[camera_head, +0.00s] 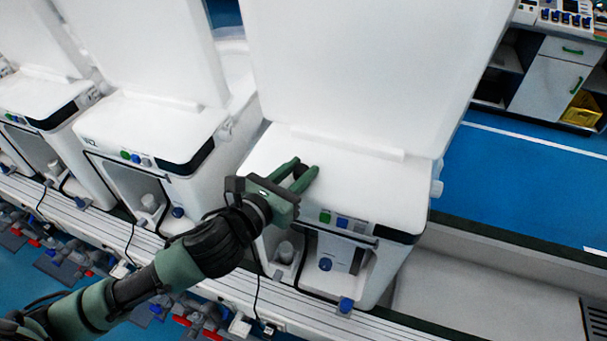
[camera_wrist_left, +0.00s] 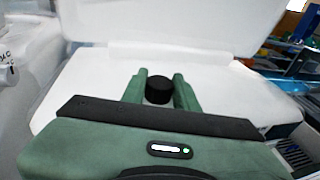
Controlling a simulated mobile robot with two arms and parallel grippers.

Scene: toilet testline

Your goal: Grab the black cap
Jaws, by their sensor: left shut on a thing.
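The black cap (camera_wrist_left: 158,90) is a short dark cylinder between the two green fingers of my left gripper (camera_wrist_left: 159,88) in the left wrist view. The gripper is shut on it. In the head view my left gripper (camera_head: 302,174) reaches over the white top of the nearest machine (camera_head: 355,185), and a dark bit of the cap (camera_head: 299,171) shows between the fingers. I cannot tell whether the cap touches the white top. My right gripper is not in view.
The machine's raised white lid (camera_head: 370,70) stands behind the gripper. Similar white machines (camera_head: 155,125) line up to the left on a rail. A blue floor (camera_head: 530,190) and a cabinet (camera_head: 550,75) lie to the right. The white top around the gripper is clear.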

